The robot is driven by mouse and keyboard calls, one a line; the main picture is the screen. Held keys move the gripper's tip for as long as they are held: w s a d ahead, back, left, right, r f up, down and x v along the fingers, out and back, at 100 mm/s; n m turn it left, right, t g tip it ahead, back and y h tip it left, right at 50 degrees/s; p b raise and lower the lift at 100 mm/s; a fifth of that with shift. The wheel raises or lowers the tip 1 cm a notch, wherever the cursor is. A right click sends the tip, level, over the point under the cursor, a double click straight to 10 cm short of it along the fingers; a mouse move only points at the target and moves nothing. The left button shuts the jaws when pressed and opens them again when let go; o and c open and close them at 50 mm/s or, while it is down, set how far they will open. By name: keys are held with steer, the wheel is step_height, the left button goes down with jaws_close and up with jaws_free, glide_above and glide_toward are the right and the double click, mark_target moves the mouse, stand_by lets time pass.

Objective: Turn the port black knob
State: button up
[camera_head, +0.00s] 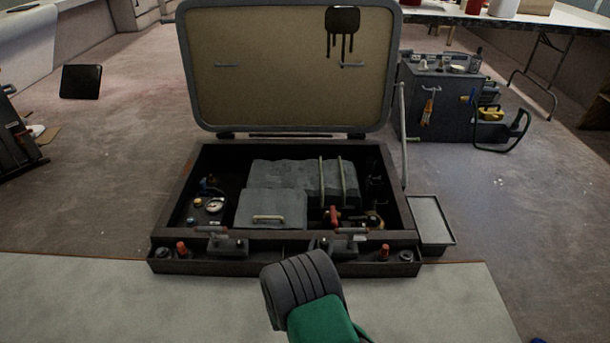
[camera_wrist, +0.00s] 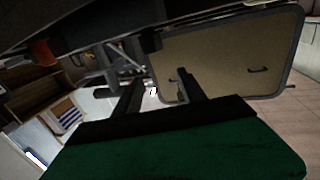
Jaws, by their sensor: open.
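The dark open case in the head view has a front ledge (camera_head: 285,262). A black knob (camera_head: 163,253) is at its left end and another black knob (camera_head: 405,256) is at its right end. Each has a red knob beside it, the left red knob (camera_head: 181,248) and the right red knob (camera_head: 384,252). My gripper (camera_wrist: 160,88) is open in the wrist view, with nothing visible between its fingers. In the head view my grey and green arm end is in front of the ledge, right of centre, apart from both black knobs; its fingertips are hidden there.
The case's raised lid (camera_head: 285,70) stands behind it. Inside are grey blocks, a pale-handled cover (camera_head: 271,209) and a small gauge (camera_head: 214,205). A shallow grey tray (camera_head: 431,220) is at the right side. A tool bin (camera_head: 440,105) stands behind right.

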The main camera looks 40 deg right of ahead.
steer(key=w+r+m+g+y+p, duration=0.1)
steer(key=w+r+p, duration=0.3)
steer(key=r, duration=0.8)
steer(key=w+r+m+g+p, duration=0.1)
steer(key=w+r+g+p, duration=0.2)
steer(key=r, duration=0.9)
steer(key=w+p, duration=0.2)
steer(key=p, duration=0.2)
steer(key=shift+w+a+r+g+y, duration=0.3)
steer(key=shift+g+y, duration=0.1)
